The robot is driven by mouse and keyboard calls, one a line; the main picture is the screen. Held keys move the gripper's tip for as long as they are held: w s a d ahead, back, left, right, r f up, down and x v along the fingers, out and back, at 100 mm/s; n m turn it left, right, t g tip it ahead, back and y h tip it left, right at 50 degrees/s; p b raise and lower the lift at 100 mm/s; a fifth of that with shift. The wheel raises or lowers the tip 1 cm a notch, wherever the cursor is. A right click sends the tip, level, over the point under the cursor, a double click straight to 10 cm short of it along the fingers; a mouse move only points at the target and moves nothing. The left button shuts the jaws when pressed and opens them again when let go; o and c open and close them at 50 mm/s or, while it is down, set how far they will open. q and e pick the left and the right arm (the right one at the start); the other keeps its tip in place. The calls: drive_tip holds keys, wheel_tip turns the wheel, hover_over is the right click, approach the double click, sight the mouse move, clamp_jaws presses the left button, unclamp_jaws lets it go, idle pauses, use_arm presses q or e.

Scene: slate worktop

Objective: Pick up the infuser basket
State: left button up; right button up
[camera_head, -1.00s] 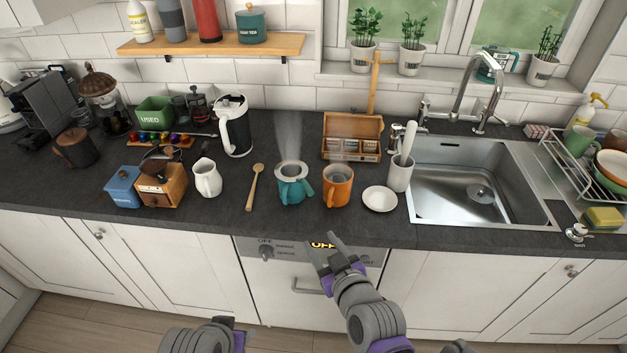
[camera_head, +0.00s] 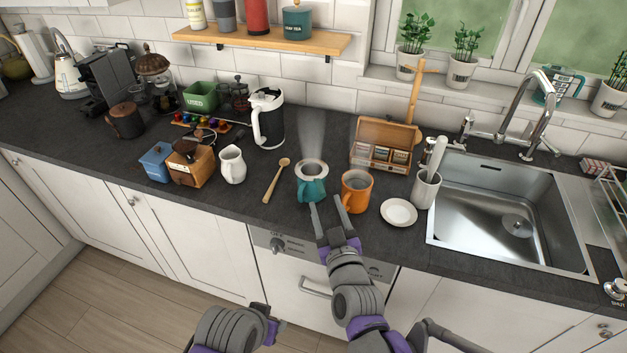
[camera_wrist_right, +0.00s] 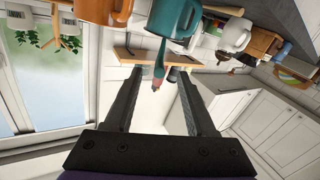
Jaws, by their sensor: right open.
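The infuser basket (camera_head: 311,167) shows as a pale wide-rimmed ring set in the mouth of a steaming teal mug (camera_head: 312,190). Its lower part is hidden inside the mug. My right gripper (camera_head: 324,203) is open and empty, just in front of the teal mug at the counter's front edge, with its fingers pointing toward it. In the right wrist view, the teal mug (camera_wrist_right: 175,18) is at the top, beyond the open fingers (camera_wrist_right: 160,75); the basket cannot be made out there. My left gripper (camera_head: 274,326) is low in front of the cabinets, mostly turned away.
An orange mug (camera_head: 356,196) with dark liquid stands close right of the teal mug. A white saucer (camera_head: 398,212), utensil crock (camera_head: 426,190) and sink (camera_head: 510,225) lie further right. A wooden spoon (camera_head: 276,181) and white jug (camera_head: 232,165) are left. A tea box (camera_head: 384,147) stands behind.

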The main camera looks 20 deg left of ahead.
sight(321, 186)
drive_tip(key=p+x, duration=0.1)
drive_tip(key=x, duration=0.5)
drive_tip(key=shift+w+r, duration=0.1)
drive_tip(key=shift+r, duration=0.05)
drive_tip(key=shift+c, duration=0.7)
clamp_jaws()
